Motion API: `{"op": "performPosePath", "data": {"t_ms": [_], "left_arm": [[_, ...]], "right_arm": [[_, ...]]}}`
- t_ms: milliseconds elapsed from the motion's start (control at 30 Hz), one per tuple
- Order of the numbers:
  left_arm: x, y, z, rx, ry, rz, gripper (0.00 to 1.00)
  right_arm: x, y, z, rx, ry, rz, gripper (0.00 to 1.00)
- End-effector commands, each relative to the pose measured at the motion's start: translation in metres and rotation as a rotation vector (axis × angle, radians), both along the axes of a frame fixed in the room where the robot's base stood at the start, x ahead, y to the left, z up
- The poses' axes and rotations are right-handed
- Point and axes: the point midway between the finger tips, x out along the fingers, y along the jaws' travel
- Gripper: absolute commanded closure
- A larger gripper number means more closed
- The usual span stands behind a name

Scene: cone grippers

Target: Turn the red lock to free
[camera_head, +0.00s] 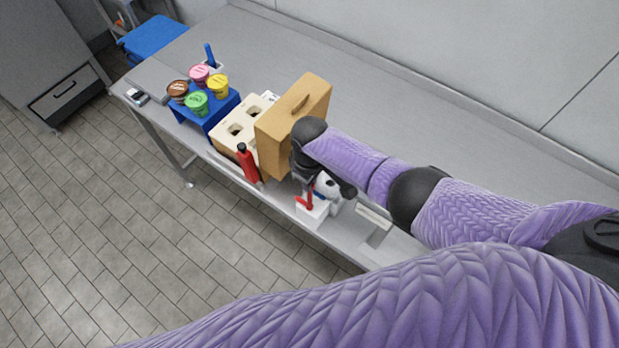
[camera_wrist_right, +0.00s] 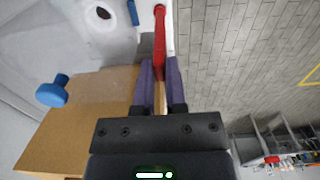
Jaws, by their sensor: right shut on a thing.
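The red lock (camera_head: 305,203) shows in the head view as a small red lever on a white machine (camera_head: 318,210) near the front edge of the counter. In the right wrist view the red lock (camera_wrist_right: 159,35) is a long red bar running up from between the fingers. My right gripper (camera_wrist_right: 159,68) is shut on the lower end of this bar, one purple finger on each side. In the head view my right gripper is mostly hidden by its own wrist, just above the machine. My left gripper is not in view.
A tan box (camera_head: 292,120) with a handle stands close beside my right wrist. Left of it are a red bottle (camera_head: 247,163), a cream holder with holes (camera_head: 237,128) and a blue rack (camera_head: 205,113) with several coloured tubs. The counter behind is clear.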

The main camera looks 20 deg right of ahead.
Motion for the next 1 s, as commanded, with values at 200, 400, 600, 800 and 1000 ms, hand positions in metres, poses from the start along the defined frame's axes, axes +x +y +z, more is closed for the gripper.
{"op": "performPosePath", "data": {"t_ms": [200,400,600,800,1000], "left_arm": [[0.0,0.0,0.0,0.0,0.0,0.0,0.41],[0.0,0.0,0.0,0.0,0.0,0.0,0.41],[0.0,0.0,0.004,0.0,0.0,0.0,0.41],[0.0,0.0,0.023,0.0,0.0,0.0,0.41],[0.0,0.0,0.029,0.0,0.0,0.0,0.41]], "right_arm": [[0.0,0.0,0.0,0.0,-0.001,0.001,0.62],[0.0,0.0,0.0,0.0,-0.001,0.0,0.5],[0.001,0.0,0.007,0.0,-0.002,0.0,0.5],[0.001,0.0,0.054,0.001,-0.004,0.001,0.5],[0.001,0.0,0.092,0.001,-0.003,0.0,0.5]]}}
